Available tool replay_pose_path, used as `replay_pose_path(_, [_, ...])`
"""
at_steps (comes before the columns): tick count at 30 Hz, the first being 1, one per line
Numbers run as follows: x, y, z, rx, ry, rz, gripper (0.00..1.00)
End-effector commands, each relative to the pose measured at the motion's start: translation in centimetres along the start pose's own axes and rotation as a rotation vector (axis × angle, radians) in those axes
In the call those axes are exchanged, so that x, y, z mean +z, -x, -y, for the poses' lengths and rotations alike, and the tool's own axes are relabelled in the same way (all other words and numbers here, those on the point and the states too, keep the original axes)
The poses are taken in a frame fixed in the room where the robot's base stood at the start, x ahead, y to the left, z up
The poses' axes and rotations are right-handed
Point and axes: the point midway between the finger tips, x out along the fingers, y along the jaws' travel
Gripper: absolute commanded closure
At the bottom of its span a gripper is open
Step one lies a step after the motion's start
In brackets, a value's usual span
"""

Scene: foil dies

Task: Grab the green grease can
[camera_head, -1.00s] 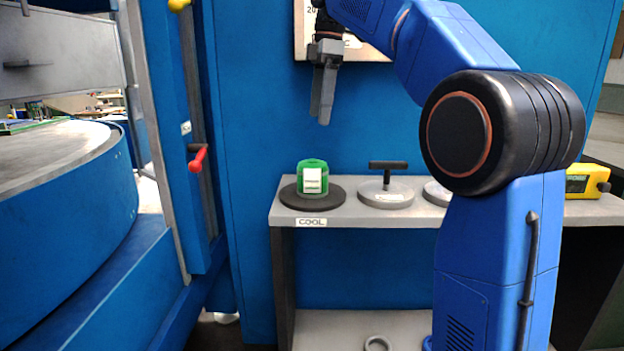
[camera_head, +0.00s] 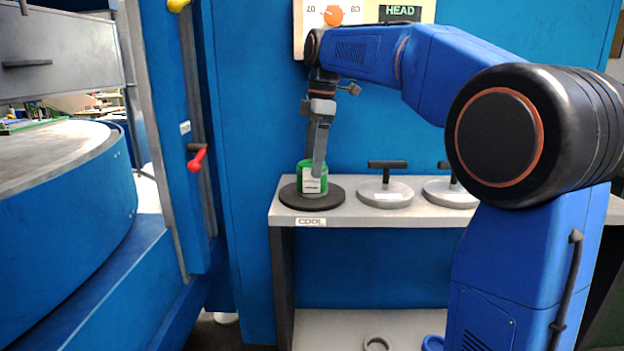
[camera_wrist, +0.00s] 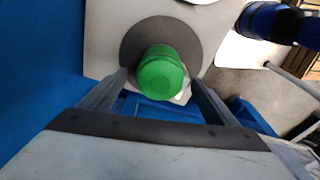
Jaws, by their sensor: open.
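The green grease can (camera_head: 311,186), with a white label, stands upright on a dark round pad at the left end of the grey shelf. My gripper (camera_head: 319,168) points down at the can, and one finger overlaps it in the head view. In the wrist view my gripper (camera_wrist: 158,85) is open, with a finger on each side of the can's green top (camera_wrist: 160,74). I cannot tell whether either finger touches the can. The can's lower part is hidden in the wrist view.
The dark pad (camera_head: 291,197) sits above a COOL label on the shelf (camera_head: 345,213). Two grey discs with T-handles, one here (camera_head: 386,193), stand to the right. A blue wall (camera_head: 245,120) is close behind. A red-handled lever (camera_head: 197,160) is at the left.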

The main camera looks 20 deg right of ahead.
Motion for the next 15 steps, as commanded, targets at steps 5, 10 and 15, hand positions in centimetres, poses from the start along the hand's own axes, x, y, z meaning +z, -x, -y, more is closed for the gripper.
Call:
replay_pose_path(5, [0.2,-2.5,0.1,-0.002,0.000,0.000,0.17])
replay_pose_path(10, [0.2,-4.3,0.1,-0.002,0.000,0.000,0.17])
replay_pose_path(15, [0.2,-4.7,0.1,0.000,0.000,0.000,0.17])
